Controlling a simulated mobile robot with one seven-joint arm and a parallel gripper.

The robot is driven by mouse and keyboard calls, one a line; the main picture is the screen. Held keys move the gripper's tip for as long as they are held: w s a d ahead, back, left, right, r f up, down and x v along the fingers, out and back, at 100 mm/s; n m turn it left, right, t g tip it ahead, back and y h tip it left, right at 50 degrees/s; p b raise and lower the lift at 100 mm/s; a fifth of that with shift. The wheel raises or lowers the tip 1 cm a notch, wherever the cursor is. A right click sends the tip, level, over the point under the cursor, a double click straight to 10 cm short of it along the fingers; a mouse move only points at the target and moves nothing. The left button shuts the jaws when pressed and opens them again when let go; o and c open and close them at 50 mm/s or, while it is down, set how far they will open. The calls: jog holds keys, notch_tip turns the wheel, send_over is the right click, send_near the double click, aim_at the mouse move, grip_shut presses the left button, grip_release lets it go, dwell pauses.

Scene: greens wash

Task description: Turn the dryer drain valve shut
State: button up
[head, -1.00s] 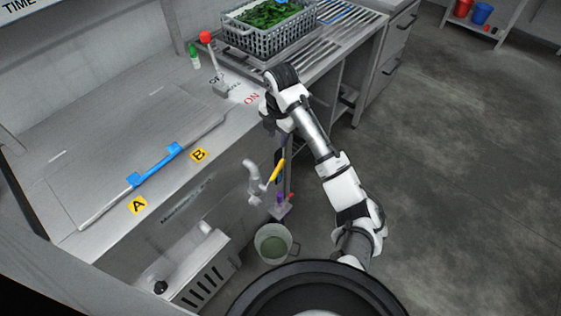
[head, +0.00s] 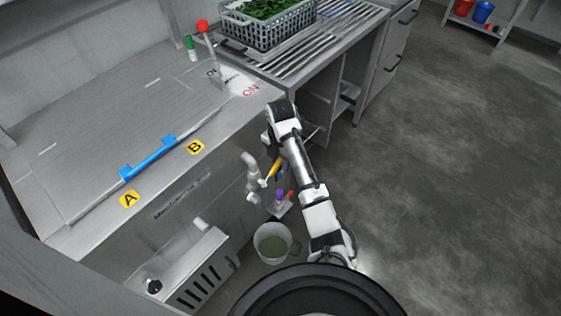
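The drain valve is a pale bent pipe (head: 253,170) on the front of the steel dryer cabinet. Its yellow lever (head: 274,168) slants from the pipe up to the right. A grey bucket (head: 272,243) with greenish liquid stands on the floor below. My arm arches over from the lower right, and its wrist bends down close to the cabinet front. My gripper (head: 271,146) is small and dark, just above the lever's upper end. Its fingers are mostly hidden by my wrist, so I cannot tell whether they touch the lever or are open.
A red-knobbed lever (head: 203,28) stands on the counter by the ON marking (head: 251,90). A crate of greens (head: 230,32) sits on the slatted rack. A small stand with purple and red items (head: 281,205) is below the valve. The floor at right is clear.

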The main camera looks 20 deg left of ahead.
jog(key=shift+f, duration=0.2)
jog(key=shift+c, duration=0.3)
grip_shut()
